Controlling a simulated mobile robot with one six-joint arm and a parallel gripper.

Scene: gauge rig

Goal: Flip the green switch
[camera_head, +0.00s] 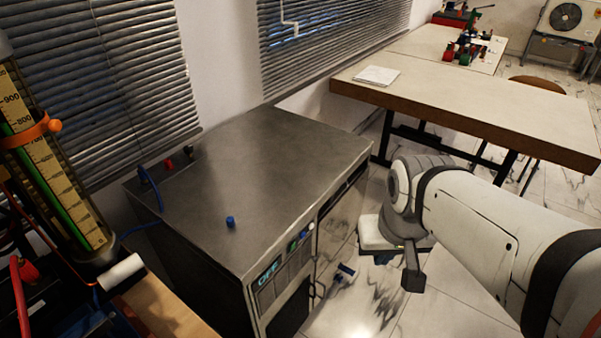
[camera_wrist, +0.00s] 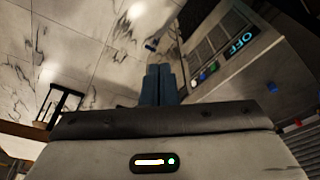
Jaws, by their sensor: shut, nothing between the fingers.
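The green switch (camera_head: 293,246) is a small knob on the front panel of the metal cabinet, beside a blue one. A display on the same panel (camera_head: 267,273) reads OFF, also in the wrist view (camera_wrist: 238,44). My gripper (camera_wrist: 160,70) is shut and empty. Its dark blue fingers stand in front of the cabinet, left of the switch in the wrist view and apart from the panel. In the head view my wrist mostly hides the fingers.
The metal cabinet (camera_head: 270,165) has a bare top except for a blue knob (camera_head: 230,222) and small fittings at the back. A small blue object (camera_head: 345,271) lies on the marble floor. A wooden table (camera_head: 470,95) stands behind my arm. A graduated cylinder (camera_head: 45,150) stands at left.

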